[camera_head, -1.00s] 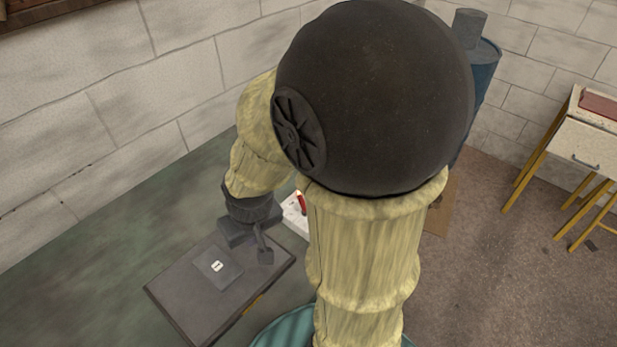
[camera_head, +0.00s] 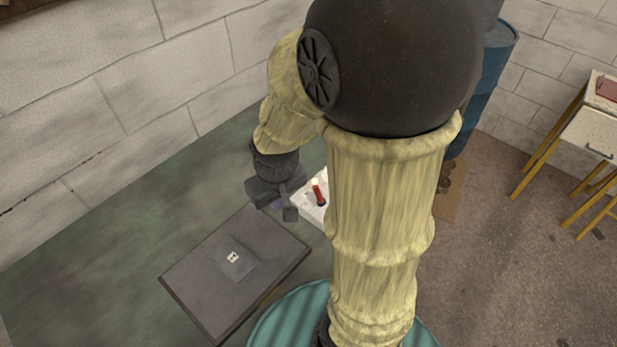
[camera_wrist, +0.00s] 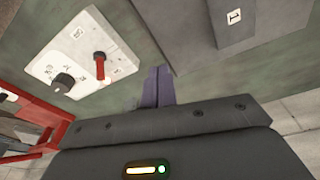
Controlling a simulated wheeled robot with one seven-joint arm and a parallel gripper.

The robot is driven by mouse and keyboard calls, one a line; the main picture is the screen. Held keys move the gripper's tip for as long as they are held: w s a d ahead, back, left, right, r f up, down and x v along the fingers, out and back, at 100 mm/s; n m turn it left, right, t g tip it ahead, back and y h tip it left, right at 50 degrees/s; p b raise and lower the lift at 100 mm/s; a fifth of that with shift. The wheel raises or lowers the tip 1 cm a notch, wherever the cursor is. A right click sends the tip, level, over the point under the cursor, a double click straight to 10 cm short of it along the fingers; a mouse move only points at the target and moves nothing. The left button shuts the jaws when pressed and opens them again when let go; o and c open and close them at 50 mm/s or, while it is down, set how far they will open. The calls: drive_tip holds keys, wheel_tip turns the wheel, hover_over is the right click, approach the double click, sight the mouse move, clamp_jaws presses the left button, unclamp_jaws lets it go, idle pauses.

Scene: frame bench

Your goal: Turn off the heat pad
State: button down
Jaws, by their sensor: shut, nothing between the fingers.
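A dark grey slab (camera_head: 190,282), possibly the heat pad, lies on the green bench; a raised square block (camera_head: 236,258) with a small white label sits on it. The block and label also show at the upper right of the wrist view (camera_wrist: 240,25). A white control panel (camera_wrist: 60,67) carries a red lever (camera_wrist: 100,65) and a black knob (camera_wrist: 63,82), with small printed labels. In the head view the red lever (camera_head: 319,192) shows beside my arm, which hides part of the panel. My gripper (camera_wrist: 158,85) is shut and empty, between panel and slab, apart from the lever.
The green bench top (camera_head: 110,240) is clear to the left, up to the block wall. A red frame (camera_wrist: 40,130) stands at the lower left of the wrist view. A blue barrel (camera_head: 490,80) and a yellow-legged table (camera_head: 590,130) stand at the right.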

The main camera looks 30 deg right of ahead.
drive_tip(key=w+d+r+n+g+p, duration=0.1)
drive_tip(key=w+d+n+g+p, duration=0.2)
drive_tip(key=w+d+p, duration=0.6)
drive_tip(key=shift+w+d+r+n+g, duration=0.25)
drive_tip(key=shift+w+n, duration=0.55)
drive_tip(key=shift+n, duration=0.4)
drive_tip(key=shift+f, duration=0.15)
drive_tip(key=f+p, duration=0.1)
drive_tip(key=f, duration=0.2)
drive_tip(key=s+f, duration=0.1)
drive_tip(key=f, duration=0.2)
drive_tip(key=f+p, duration=0.1)
drive_tip(key=f, duration=0.3)
drive_tip(key=shift+s+a+p, duration=0.15)
drive_tip(key=shift+a+p, duration=0.05)
drive_tip(key=shift+p, duration=0.1)
drive_tip(key=s+d+r+p, duration=0.2)
drive_tip(key=s, duration=0.1)
